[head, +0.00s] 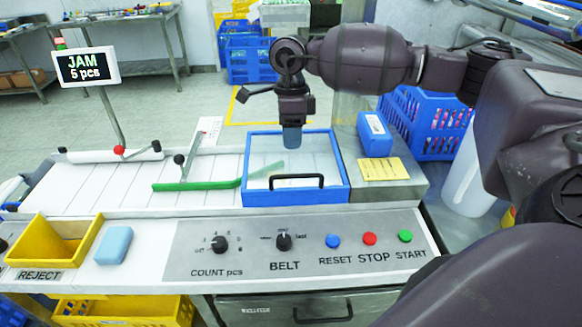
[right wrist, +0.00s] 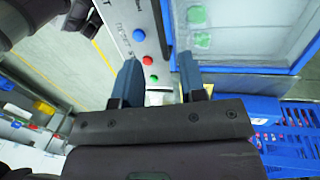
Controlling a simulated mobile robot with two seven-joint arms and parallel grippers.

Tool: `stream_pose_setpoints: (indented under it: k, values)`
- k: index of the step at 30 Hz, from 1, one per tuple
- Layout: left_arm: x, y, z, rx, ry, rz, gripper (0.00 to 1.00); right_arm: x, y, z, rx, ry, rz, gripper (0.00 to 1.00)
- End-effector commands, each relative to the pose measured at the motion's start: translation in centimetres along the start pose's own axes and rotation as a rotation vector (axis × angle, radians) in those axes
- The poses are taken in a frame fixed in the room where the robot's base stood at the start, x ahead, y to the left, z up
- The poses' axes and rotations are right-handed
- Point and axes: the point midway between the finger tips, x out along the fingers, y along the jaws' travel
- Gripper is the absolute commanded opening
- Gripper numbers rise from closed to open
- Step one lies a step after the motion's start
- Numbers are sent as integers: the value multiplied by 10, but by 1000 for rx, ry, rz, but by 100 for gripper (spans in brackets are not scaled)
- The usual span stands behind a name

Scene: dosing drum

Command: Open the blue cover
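The blue cover (head: 341,172) is a blue frame with a clear panel, lying down flat over the belt. A black bar handle (head: 297,182) sits on its front edge. Part of the blue frame also shows in the right wrist view (right wrist: 235,70). My left gripper is not in view.
A blue box (head: 374,134) and a yellow note (head: 383,169) lie right of the cover. A green guide (head: 195,186) with a black-knobbed lever stands left. The control panel (head: 300,246) is in front. A JAM sign (head: 86,67) and yellow reject bin (head: 55,240) are left.

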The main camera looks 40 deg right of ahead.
Motion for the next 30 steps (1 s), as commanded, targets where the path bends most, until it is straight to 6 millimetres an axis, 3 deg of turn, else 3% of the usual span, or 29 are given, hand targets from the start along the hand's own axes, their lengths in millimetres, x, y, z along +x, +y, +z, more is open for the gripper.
stream_pose_setpoints:
  k: [9, 15, 28, 30]
  values:
    - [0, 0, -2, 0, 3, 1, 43, 55, 1, 1, 0, -2, 4, 38]
    - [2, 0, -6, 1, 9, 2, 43, 77, 1, 0, 0, -2, 3, 38]
    - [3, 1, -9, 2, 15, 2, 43, 85, 1, 1, 0, -4, 2, 38]
    - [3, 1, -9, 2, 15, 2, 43, 85, 1, 1, 0, -4, 2, 29]
